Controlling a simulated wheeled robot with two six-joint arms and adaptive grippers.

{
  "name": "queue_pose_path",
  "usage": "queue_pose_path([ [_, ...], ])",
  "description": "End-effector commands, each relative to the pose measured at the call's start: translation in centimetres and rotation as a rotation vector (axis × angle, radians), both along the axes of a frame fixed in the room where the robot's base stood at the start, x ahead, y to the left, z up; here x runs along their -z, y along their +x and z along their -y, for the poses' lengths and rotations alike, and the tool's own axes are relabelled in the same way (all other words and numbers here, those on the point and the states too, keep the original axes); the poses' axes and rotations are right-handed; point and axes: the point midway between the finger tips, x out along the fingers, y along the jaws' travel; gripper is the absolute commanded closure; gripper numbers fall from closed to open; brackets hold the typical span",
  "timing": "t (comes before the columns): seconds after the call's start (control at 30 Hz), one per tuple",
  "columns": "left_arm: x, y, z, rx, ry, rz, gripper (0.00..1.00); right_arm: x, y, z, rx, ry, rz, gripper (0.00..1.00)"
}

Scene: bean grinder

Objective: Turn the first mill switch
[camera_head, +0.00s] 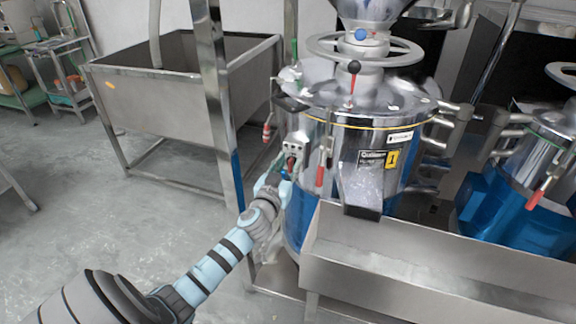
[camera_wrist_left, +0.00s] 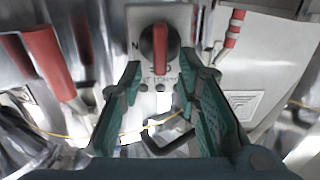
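The first mill (camera_head: 345,135) is a round steel machine with a blue base and a yellow "1" label (camera_head: 391,158). Its switch (camera_head: 291,163) is a red-handled rotary knob on a small pale panel on the mill's left side. In the left wrist view the knob (camera_wrist_left: 160,46) shows at the top centre with its red handle vertical. My left gripper (camera_head: 280,170) is right in front of the panel. In the wrist view its two green fingers (camera_wrist_left: 166,76) are apart and empty, just below the knob. Contact with the knob cannot be told. My right gripper is out of view.
Red-handled levers (camera_head: 320,175) stick out beside the switch panel; one shows large in the wrist view (camera_wrist_left: 50,62). A steel trough (camera_head: 400,265) stands in front of the mill. A second mill (camera_head: 515,205) is at right. A steel post (camera_head: 218,95) stands left.

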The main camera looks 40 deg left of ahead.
Motion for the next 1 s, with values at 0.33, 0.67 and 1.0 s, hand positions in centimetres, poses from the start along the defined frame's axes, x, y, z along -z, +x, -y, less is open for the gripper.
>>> queue_pose_path([
  [0.33, 0.03, 0.03, 0.01, 0.0, 0.0, 0.0, 0.92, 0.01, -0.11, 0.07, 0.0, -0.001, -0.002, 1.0],
  [0.67, 0.05, 0.01, 0.05, 0.001, 0.004, -0.003, 1.0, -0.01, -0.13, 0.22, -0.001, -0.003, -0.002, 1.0],
  [1.0, 0.1, 0.07, 0.29, 0.001, 0.112, -0.04, 1.0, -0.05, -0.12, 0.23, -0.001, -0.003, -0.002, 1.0],
])
